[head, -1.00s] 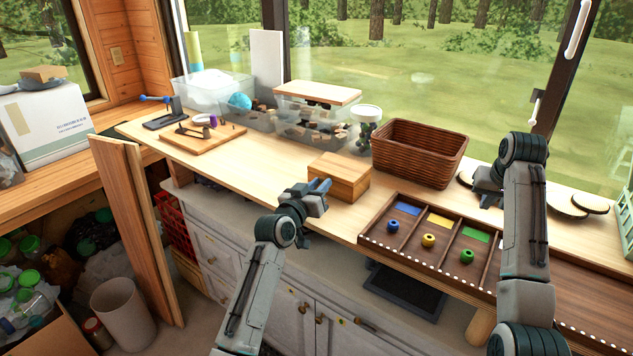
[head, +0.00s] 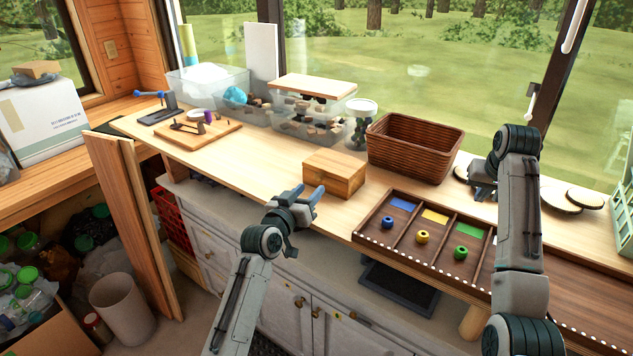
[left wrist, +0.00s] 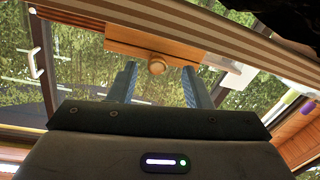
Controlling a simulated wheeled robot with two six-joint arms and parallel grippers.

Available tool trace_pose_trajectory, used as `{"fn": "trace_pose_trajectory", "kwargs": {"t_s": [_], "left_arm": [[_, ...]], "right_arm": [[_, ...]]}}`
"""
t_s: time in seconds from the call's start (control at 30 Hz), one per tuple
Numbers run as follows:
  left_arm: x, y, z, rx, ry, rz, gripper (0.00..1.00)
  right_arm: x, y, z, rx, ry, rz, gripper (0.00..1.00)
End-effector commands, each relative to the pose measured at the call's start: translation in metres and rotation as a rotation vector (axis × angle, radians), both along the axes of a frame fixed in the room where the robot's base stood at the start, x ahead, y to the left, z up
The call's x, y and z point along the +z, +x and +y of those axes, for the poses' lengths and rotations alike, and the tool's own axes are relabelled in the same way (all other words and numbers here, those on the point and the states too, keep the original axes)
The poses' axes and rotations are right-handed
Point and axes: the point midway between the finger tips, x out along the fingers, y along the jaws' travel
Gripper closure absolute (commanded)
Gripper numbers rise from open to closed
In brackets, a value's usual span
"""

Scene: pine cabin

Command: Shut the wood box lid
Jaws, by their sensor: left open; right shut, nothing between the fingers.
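The wood box (head: 336,174) is a light brown block on the bench, left of the wicker basket. Its top looks flat and a seam runs along its side, so the lid appears down. In the left wrist view, which is upside down, the box front (left wrist: 130,42) shows a small round knob (left wrist: 157,67). My left gripper (head: 307,191) is in front of the box at the bench's front edge. Its two fingers are spread with nothing between them and point toward the box. My right gripper (head: 482,188) is shut and empty, right of the basket.
The wicker basket (head: 414,148) stands right of the box. A sorting tray (head: 372,226) with coloured rings lies at the front right. Clear bins (head: 310,112) and a jar (head: 361,125) stand behind the box. The bench to its left is clear up to a wooden board (head: 180,145).

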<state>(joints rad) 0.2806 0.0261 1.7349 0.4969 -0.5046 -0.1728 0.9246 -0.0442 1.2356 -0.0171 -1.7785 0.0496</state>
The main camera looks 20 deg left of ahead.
Motion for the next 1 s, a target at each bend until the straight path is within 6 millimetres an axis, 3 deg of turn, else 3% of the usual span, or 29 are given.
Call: {"fn": "trace_pose_trajectory", "kwargs": {"t_s": [0.2, 0.4, 0.6, 1.0], "left_arm": [[0.002, -0.045, 0.007, 0.002, 0.003, 0.005, 0.55], [0.002, -0.073, 0.012, 0.003, 0.003, 0.003, 0.55], [0.002, -0.083, 0.014, 0.002, 0.003, 0.003, 0.55], [0.001, -0.084, 0.014, 0.002, 0.003, 0.003, 0.55]], "right_arm": [[0.018, 0.001, -0.001, -0.001, 0.0, 0.001, 1.0], [0.025, 0.0, 0.0, 0.0, 0.0, 0.001, 1.0], [0.027, 0.0, 0.0, 0.0, -0.001, 0.0, 1.0], [0.027, 0.0, 0.0, 0.0, -0.001, 0.0, 1.0]]}}
